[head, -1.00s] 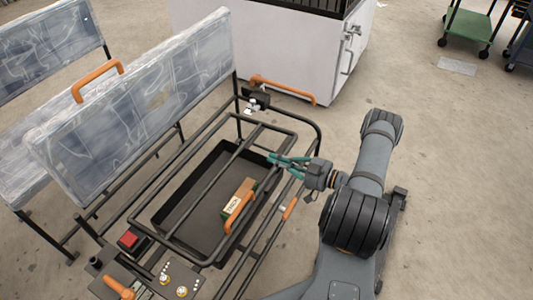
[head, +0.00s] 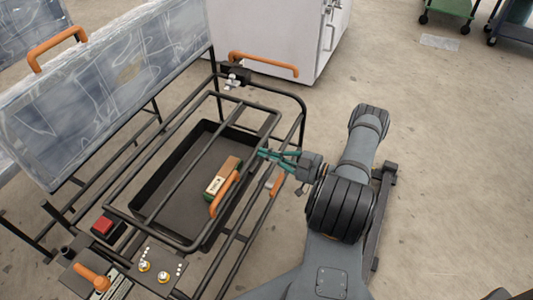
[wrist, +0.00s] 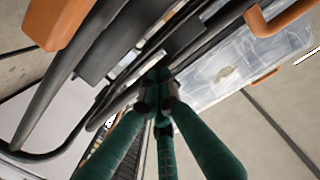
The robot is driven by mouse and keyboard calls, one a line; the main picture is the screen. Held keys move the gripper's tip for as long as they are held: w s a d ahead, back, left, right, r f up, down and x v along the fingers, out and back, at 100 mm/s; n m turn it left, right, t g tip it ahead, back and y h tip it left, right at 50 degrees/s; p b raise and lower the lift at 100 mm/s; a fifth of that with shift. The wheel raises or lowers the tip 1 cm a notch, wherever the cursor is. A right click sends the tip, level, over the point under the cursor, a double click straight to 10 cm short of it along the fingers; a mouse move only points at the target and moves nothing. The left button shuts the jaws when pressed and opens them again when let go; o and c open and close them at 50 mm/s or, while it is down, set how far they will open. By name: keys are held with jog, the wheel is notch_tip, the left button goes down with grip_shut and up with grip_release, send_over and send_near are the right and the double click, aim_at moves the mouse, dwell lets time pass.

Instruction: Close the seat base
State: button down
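The seat base looks like a black tubular frame (head: 275,124) lying over a dark open tray (head: 168,213) in the head view. A clear, plastic-covered seat back (head: 115,85) stands to its left. My gripper (head: 262,153) has teal fingers and reaches from the right to the frame's right-hand bar. Its fingertips overlap this bar in the picture. In the wrist view the green fingers (wrist: 158,88) come close together at the tips, against dark bars. Whether a bar is between the tips is hidden.
An orange-handled block with a label (head: 217,184) lies in the tray. A red button (head: 103,226) and a panel with knobs (head: 155,270) are at the front left. A white cabinet (head: 270,30) stands behind.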

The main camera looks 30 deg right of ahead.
jog(key=shift+w+a+f, duration=0.15)
jog(key=shift+a+f, duration=0.15)
jog(key=shift+a, duration=0.3)
notch_tip(320, 180, up, 5)
jog(key=d+p, duration=0.1)
jog(key=p, duration=0.4)
jog(key=s+d+f+b, duration=0.3)
jog(key=s+f, duration=0.3)
jog(key=f, duration=0.2)
jog(key=shift+d, duration=0.8)
jog(key=shift+f, duration=0.1)
jog(key=w+a+r, duration=0.4)
jog(key=w+r, duration=0.1)
jog(key=shift+w+a, duration=0.3)
jog(key=shift+a, duration=0.05)
jog(key=shift+r, duration=0.1)
